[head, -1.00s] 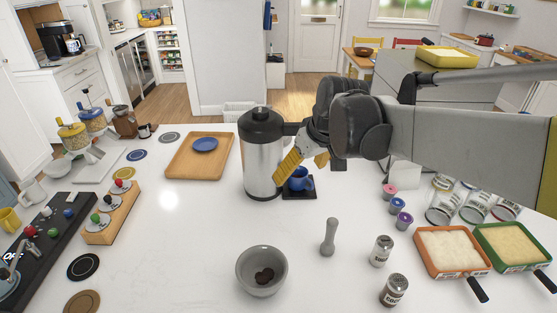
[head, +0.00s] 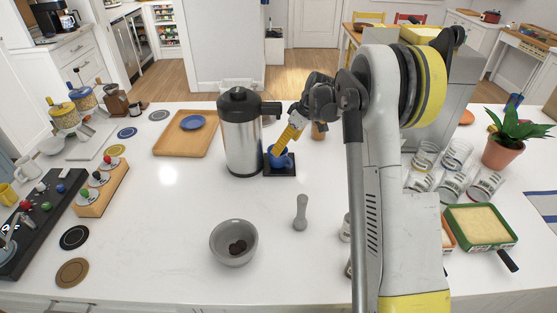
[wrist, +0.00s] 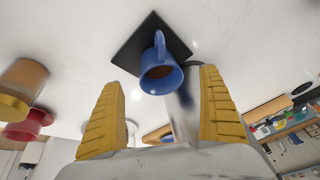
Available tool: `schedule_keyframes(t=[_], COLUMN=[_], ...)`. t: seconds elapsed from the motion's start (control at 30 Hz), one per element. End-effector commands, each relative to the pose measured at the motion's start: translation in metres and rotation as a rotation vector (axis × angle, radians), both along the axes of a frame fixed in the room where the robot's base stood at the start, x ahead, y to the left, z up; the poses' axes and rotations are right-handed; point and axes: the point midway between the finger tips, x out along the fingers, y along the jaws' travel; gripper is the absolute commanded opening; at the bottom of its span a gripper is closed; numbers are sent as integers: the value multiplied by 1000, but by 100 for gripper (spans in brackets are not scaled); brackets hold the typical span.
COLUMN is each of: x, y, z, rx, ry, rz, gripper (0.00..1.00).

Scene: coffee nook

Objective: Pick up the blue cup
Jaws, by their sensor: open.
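The blue cup (head: 281,160) stands on a black square mat (head: 290,172) just right of a steel carafe. My gripper (head: 290,139) is over the cup in the head view, its yellow fingers pointing down and left, hiding part of it. In the wrist view, the blue cup (wrist: 160,80) shows a brown content and its handle toward the top of the picture, with the mat (wrist: 135,45) beneath. The open yellow fingers (wrist: 160,100) stand on either side of the cup in the picture. I see no clear contact.
The steel carafe (head: 241,140) stands close to the cup's left. A wooden tray (head: 172,143) with a blue saucer (head: 192,122) is farther left. A grey bowl (head: 233,243) and a tamper (head: 301,212) are in front. Glass jars (head: 455,180) are at right.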

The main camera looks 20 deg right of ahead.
Motion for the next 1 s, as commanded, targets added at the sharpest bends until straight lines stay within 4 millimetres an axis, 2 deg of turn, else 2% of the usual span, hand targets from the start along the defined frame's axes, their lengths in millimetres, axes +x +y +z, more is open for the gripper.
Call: schedule_keyframes(t=[0.03,0.27,0.5,0.6,0.77,0.8,0.87,1.0], x=[3,9,18,20,20,20,20,20], y=[3,9,20,22,22,22,22,22], z=[-11,-30,-64,-70,-70,-70,-69,-69], rx=[0,-1,-1,-1,-1,-1,-1,-1], ry=[0,0,0,0,0,0,0,0], rz=[1,-1,0,-1,-1,-1,-1,-1], gripper=[90,90,90,90,90,84,66,24])
